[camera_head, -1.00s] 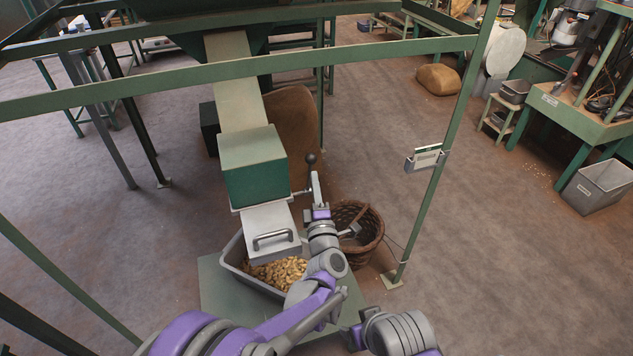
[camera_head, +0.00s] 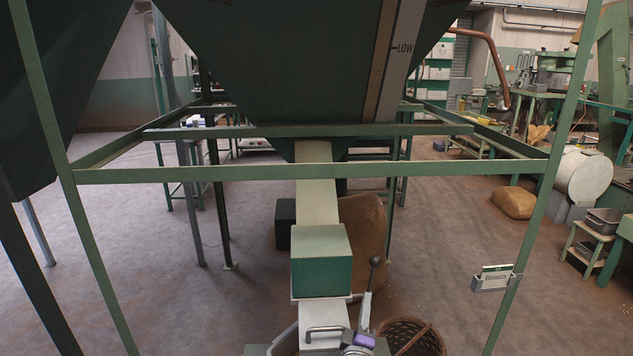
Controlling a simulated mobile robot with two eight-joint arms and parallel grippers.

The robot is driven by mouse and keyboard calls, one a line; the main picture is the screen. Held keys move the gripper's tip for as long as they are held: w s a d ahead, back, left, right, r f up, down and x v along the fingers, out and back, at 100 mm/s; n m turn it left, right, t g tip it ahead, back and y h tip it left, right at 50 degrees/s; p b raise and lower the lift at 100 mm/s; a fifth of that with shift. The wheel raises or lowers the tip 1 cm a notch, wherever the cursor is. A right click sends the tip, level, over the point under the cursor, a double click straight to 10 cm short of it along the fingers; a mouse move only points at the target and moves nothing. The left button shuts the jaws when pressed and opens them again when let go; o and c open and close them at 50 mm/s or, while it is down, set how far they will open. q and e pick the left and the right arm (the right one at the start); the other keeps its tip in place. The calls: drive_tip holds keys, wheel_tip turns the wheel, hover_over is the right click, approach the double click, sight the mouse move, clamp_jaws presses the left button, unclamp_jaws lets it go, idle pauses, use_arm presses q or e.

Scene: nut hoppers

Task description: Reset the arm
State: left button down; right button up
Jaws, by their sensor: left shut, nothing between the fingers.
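My left gripper (camera_head: 366,302) is at the bottom of the view, pointing away from me, with its narrow grey fingers together and empty. A lever with a black ball knob (camera_head: 375,262) shows just beyond the fingertips. From this angle I cannot tell whether the fingers touch the lever. Beside the gripper on the left is the chute's pale gate plate (camera_head: 323,322) with a grey handle (camera_head: 325,331). Most of my left arm is cut off by the lower edge. My right gripper is out of view.
The green chute box (camera_head: 321,262) stands under a large dark hopper (camera_head: 300,70) marked LOW. A wicker basket (camera_head: 420,340) is at lower right. Green frame bars (camera_head: 310,172) cross the view, and a post (camera_head: 540,200) stands at right. Open floor lies to both sides.

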use_arm(q)
drive_tip(key=s+a+r+m+g, duration=0.1)
drive_tip(key=a, duration=0.1)
drive_tip(key=a+m, duration=0.1)
drive_tip(key=a, duration=0.1)
drive_tip(key=s+a+r+m+g+h+p, duration=0.1)
drive_tip(key=a+m, duration=0.1)
drive_tip(key=shift+s+r+g, duration=0.3)
drive_tip(key=shift+s+r, duration=0.05)
drive_tip(key=s+a+f+m+g+y+p, duration=0.1)
drive_tip(key=s+a+f+m+g+y, duration=0.2)
drive_tip(key=s+a, duration=0.9)
drive_tip(key=s+a+f+m+g+y+p, duration=0.2)
drive_tip(key=s+a+f+m+g, duration=0.3)
drive_tip(key=s+a, duration=0.8)
drive_tip(key=s+f+g+y, duration=0.1)
drive_tip(key=s+g, duration=0.2)
drive_tip(key=s, duration=0.2)
drive_tip(key=shift+f, duration=0.25)
drive_tip(key=shift+w, duration=0.1)
